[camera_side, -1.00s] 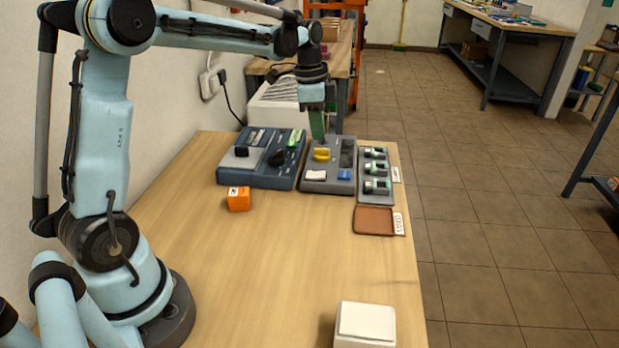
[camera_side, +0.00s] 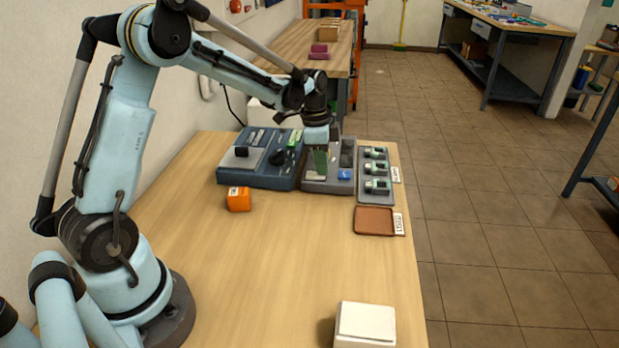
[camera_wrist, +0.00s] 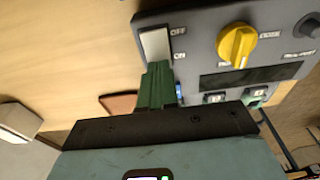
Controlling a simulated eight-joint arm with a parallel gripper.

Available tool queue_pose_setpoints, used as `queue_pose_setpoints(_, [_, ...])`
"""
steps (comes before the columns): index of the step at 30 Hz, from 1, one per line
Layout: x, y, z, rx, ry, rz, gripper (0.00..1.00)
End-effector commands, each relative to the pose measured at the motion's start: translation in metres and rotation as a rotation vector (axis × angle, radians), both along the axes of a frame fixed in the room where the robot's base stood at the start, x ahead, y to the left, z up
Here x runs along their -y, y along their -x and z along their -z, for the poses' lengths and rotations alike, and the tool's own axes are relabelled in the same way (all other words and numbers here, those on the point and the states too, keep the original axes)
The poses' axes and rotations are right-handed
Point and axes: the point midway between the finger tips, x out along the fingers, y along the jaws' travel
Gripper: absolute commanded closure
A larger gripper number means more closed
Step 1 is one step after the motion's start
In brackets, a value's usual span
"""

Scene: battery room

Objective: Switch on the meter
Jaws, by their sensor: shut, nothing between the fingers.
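The meter is a grey box (camera_side: 343,186) on the wooden table. In the wrist view its panel (camera_wrist: 205,40) carries a pale rocker switch (camera_wrist: 155,43) with OFF and ON labels, a yellow knob (camera_wrist: 237,45) and a dark display (camera_wrist: 250,77). My gripper (camera_wrist: 158,66) is shut and empty. Its green fingertips are at the ON end of the rocker; I cannot tell whether they touch it. In the side view my gripper (camera_side: 321,174) is over the near left part of the meter and hides the yellow knob. The switch (camera_side: 315,178) shows just below the fingertips.
A blue device (camera_side: 235,180) stands left of the meter.

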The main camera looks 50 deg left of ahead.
Motion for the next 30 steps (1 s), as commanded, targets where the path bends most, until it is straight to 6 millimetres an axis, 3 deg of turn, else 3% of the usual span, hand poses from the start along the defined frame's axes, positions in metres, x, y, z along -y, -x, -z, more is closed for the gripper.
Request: queue_pose_setpoints(30, [-0.01,0.01,-0.002,-0.001,-0.001,0.0,1.0])
